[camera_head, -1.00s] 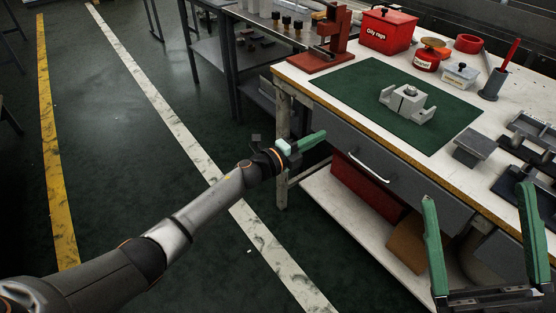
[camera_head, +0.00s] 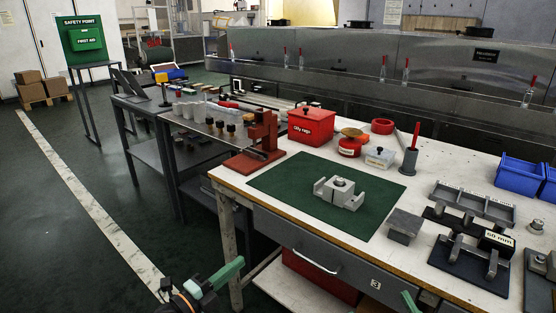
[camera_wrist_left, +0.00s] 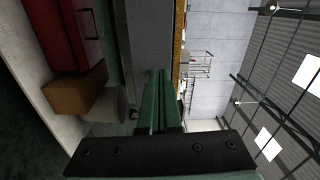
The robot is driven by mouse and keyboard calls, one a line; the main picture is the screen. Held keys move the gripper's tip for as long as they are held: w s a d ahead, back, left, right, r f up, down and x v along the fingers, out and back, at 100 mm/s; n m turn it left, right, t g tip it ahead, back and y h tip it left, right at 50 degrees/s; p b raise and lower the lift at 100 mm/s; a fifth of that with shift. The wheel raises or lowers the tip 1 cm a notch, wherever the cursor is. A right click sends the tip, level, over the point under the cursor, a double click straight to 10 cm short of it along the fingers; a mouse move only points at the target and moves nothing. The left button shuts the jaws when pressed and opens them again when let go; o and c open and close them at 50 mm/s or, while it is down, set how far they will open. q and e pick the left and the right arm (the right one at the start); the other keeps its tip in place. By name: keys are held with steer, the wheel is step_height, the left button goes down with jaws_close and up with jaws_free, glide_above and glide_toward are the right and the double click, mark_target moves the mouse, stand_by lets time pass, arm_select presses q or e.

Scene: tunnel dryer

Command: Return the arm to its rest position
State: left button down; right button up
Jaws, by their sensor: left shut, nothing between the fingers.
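My left gripper (camera_head: 226,274) shows at the bottom of the head view, in front of the workbench's near left corner, over the floor side. Its green fingers are together with nothing between them. The left wrist view shows the same shut fingers (camera_wrist_left: 160,101) pointing away past the bench's side. Of my right gripper, only a green finger end (camera_head: 410,302) shows at the bottom edge of the head view; the rest is out of frame.
The workbench (camera_head: 230,180) holds a green mat (camera_head: 285,190) with a grey metal fixture (camera_head: 340,191), a red oily rags box (camera_head: 311,126) and blue bins (camera_head: 520,175). A drawer (camera_head: 320,255) faces me.

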arm_select(q)
steer(key=s+r+n+t+y, duration=0.2)
steer(key=s+r+n, duration=0.4)
steer(key=s+n, duration=0.35)
steer(key=s+r+n+t+y, duration=0.25)
steer(key=s+r+n, duration=0.35)
steer(key=s+n, duration=0.35)
steer(key=s+a+f+n+g+y+p, duration=0.3)
steer(key=s+f+g+p, duration=0.6)
steer(key=p, duration=1.4)
steer(key=shift+g+y+p, duration=0.3)
steer(key=shift+g+y, duration=0.25)
arm_select(e)
steer(key=s+d+f+m+g+h, duration=0.2)
steer(key=s+f+m+g+h, duration=0.2)
steer(key=s+f+g, duration=0.5)
steer(key=shift+d+g+h, duration=0.3)
steer(key=shift+d+g, duration=0.05)
steer(key=shift+g, duration=0.35)
